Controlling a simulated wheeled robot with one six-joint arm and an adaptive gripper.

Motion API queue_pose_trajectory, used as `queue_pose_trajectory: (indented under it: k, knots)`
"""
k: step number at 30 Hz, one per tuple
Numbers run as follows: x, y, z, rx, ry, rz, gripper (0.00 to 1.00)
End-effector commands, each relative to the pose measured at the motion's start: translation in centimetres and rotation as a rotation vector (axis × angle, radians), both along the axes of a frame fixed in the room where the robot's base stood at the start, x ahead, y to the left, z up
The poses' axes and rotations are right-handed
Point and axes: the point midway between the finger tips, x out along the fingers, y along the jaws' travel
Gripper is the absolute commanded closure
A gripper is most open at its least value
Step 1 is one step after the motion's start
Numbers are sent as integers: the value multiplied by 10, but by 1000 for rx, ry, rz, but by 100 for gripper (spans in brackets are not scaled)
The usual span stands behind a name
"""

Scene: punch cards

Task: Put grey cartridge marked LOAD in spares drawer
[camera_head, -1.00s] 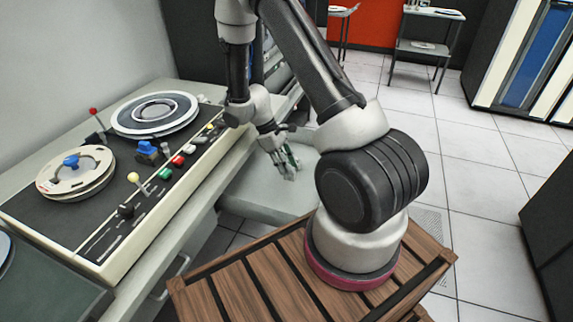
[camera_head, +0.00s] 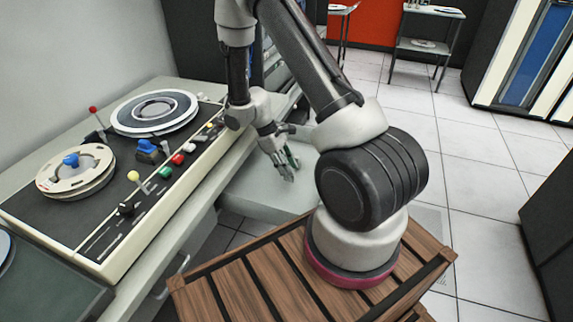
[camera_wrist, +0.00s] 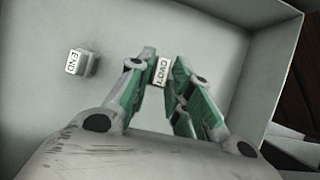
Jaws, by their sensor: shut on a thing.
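My gripper (camera_wrist: 163,66) is shut on the small grey cartridge marked LOAD (camera_wrist: 159,74), which shows between the fingertips in the wrist view with its lettering upside down. The gripper is over the inside of the open light-grey drawer (camera_wrist: 215,20). I cannot tell whether the cartridge touches the drawer floor. A cartridge marked END (camera_wrist: 78,62) lies in the drawer to the left, apart from my gripper. In the head view my gripper (camera_head: 288,168) points down over the pulled-out drawer (camera_head: 250,190); the cartridge cannot be made out there.
A console (camera_head: 130,185) with reels, knobs and coloured buttons stands left of the drawer. The drawer's walls rise around my gripper in the wrist view. A small metal table (camera_head: 427,46) and tall cabinets stand farther off.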

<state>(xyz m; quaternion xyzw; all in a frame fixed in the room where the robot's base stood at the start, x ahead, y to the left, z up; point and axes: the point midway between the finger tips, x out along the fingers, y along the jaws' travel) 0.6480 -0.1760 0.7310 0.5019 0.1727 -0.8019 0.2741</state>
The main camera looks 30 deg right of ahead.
Motion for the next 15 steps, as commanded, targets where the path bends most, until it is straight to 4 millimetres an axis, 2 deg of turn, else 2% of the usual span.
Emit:
queue_pose_trajectory:
  k: [15]
  knots:
    - [0, 0, -13, 1, -1, 1, 98]
